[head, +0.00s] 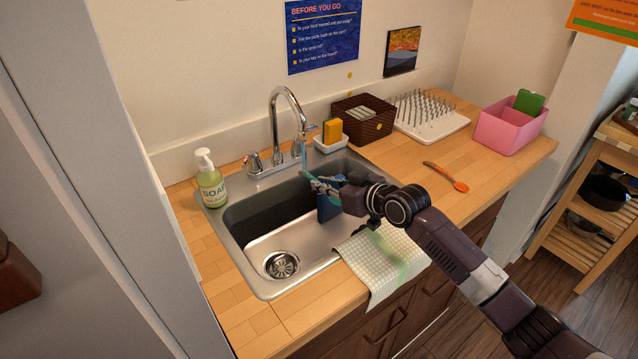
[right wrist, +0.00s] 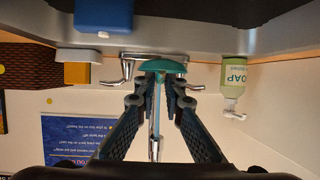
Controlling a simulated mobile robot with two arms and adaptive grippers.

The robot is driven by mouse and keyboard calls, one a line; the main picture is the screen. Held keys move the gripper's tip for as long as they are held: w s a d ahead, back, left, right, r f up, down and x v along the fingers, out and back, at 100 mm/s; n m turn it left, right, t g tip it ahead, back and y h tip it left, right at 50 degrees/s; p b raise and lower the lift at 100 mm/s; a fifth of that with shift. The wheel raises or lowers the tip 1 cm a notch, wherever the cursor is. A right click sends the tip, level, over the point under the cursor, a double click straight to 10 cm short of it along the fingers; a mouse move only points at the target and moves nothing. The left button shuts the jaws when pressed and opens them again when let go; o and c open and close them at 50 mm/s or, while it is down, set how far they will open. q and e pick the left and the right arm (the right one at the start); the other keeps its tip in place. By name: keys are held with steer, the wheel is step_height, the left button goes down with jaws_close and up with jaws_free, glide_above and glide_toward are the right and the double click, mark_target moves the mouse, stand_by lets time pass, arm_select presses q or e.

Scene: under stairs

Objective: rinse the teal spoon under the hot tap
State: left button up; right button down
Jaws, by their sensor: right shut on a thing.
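My right gripper (head: 322,186) is shut on the teal spoon (head: 312,178) over the sink (head: 270,290). The right wrist view is upside down and shows the spoon (right wrist: 163,66) between the fingertips of this gripper (right wrist: 163,84). The chrome tap (head: 275,105) arches over the sink. A thin pale blue streak, which looks like running water, drops from its spout towards the spoon; exact contact is hard to tell. The tap's left handle (head: 253,161) has a reddish mark, and its right handle (head: 312,128) looks bluish. My left gripper is out of view.
A soap bottle (head: 211,180) stands left of the tap, a sponge (head: 332,131) right of it. A dark blue holder (head: 327,207) is inside the sink beside my gripper. A cloth (head: 375,262) hangs over the front edge. An orange spoon (head: 445,176) lies on the counter.

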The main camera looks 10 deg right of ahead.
steer(key=shift+d, duration=0.2)
steer(key=shift+w+d+b, duration=0.1)
steer(key=shift+d+b, duration=0.2)
steer(key=shift+d, duration=0.1)
steer(key=shift+a, duration=0.1)
steer(key=shift+a+p, duration=0.3)
steer(key=shift+p, duration=0.15)
steer(key=shift+a, duration=0.2)
steer(key=shift+d, duration=0.2)
steer(key=shift+d, duration=0.45)
steer(key=shift+a, duration=0.15)
